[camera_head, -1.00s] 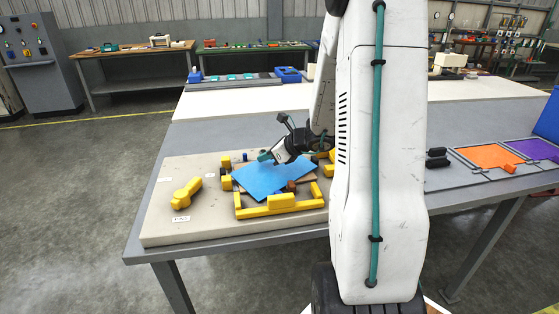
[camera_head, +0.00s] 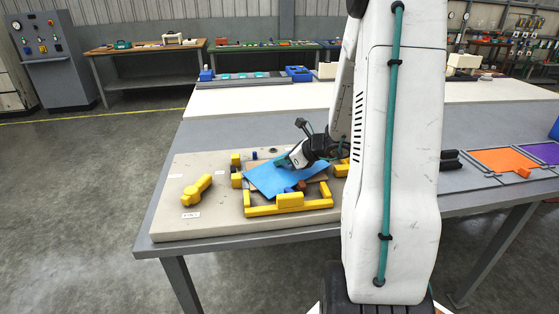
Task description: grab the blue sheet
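The blue sheet (camera_head: 268,181) lies at a slant over a brown board (camera_head: 317,172), inside a yellow frame of blocks and bars (camera_head: 290,201) on the beige base plate. My gripper (camera_head: 283,162) reaches in from the upper right and its teal fingertips are at the far edge of the sheet. They overlap the sheet in this view. I cannot tell whether they touch or pinch it, or whether the fingers are open or shut. Part of the sheet's far right side is hidden behind my gripper.
A yellow handle-like part (camera_head: 197,190) sits left on the beige base plate (camera_head: 172,222). Orange (camera_head: 497,160) and purple (camera_head: 541,152) sheets lie in grey trays at right. My white arm hides the table's middle. The grey table (camera_head: 225,135) is clear behind the plate.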

